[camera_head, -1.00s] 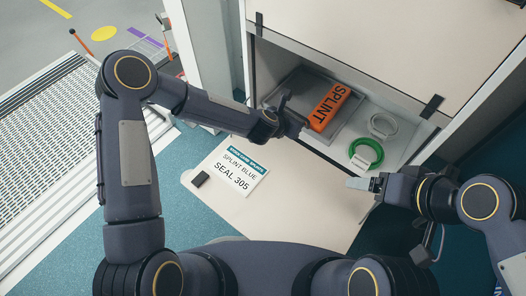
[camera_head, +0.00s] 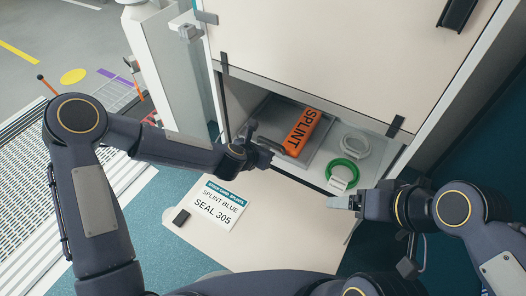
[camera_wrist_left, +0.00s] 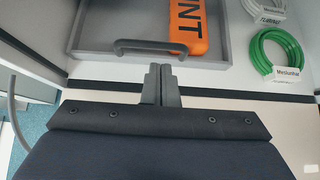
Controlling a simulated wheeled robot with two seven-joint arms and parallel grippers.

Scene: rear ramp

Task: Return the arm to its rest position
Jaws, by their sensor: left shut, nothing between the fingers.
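My left arm reaches in from the left in the head view. Its gripper (camera_head: 276,150) is at the front edge of the open compartment, close to the grey tray's handle. In the left wrist view its two fingers (camera_wrist_left: 160,72) are together with nothing between them, just in front of the tray handle (camera_wrist_left: 150,45); whether they touch it I cannot tell. My right gripper (camera_head: 338,202) is in front of the compartment, below the green coil; its fingers are too small to tell open from shut.
The grey tray (camera_head: 262,136) holds an orange splint case (camera_head: 303,133). A white coil (camera_head: 356,145) and a green coil (camera_head: 343,174) lie to its right. A label card (camera_head: 211,204) and a small black block (camera_head: 181,217) lie on the pale surface. A white post (camera_head: 165,70) stands at left.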

